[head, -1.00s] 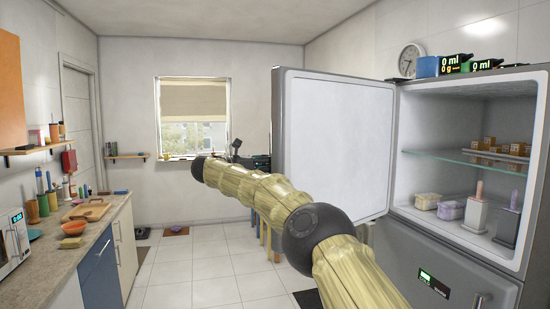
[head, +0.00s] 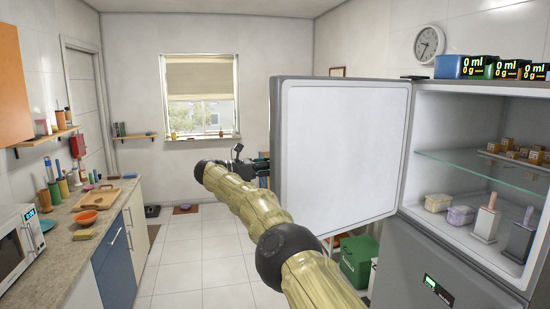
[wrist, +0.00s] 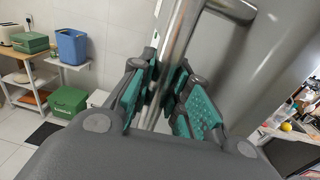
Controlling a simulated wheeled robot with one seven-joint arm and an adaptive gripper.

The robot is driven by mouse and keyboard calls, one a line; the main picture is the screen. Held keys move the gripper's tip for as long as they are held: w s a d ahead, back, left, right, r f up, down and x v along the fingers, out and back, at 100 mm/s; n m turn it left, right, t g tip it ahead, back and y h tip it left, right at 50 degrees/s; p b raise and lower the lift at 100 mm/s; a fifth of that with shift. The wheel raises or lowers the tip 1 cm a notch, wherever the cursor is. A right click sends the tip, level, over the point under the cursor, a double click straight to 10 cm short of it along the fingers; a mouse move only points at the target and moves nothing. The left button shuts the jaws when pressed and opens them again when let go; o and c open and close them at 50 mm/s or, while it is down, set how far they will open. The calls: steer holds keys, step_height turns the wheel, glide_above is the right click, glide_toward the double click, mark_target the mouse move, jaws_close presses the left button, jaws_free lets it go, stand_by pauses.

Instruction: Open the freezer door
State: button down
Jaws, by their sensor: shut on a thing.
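The freezer door (head: 343,150) is the upper door of the grey fridge and stands wide open, its white inner side facing me. The freezer compartment (head: 480,150) shows to its right. In the wrist view, my gripper (wrist: 163,100) has its teal pads closed around the metal bar handle (wrist: 178,40) on the door's grey outer face (wrist: 260,60). In the head view, my arm reaches to the door's left edge, and the gripper's tips are hidden behind the door. The lower fridge door (head: 425,275) is closed.
Inside the freezer are a glass shelf (head: 485,172), tubs and popsicle moulds. A counter (head: 75,230) with a microwave runs along the left. A green box (head: 357,262) sits on the floor behind the door. The middle floor is clear.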

steer(key=shift+w+a+f+p, duration=0.15)
steer(key=shift+w+f+p, duration=0.1)
steer(key=shift+p, duration=0.35)
steer(key=c, duration=1.3)
jaws_free()
steer(key=shift+a, duration=0.2)
steer(key=shift+d+r, duration=0.15)
steer(key=shift+d, duration=0.05)
steer(key=shift+s+d+f+b, duration=0.15)
steer(key=shift+f+b, duration=0.1)
steer(key=shift+b, duration=0.95)
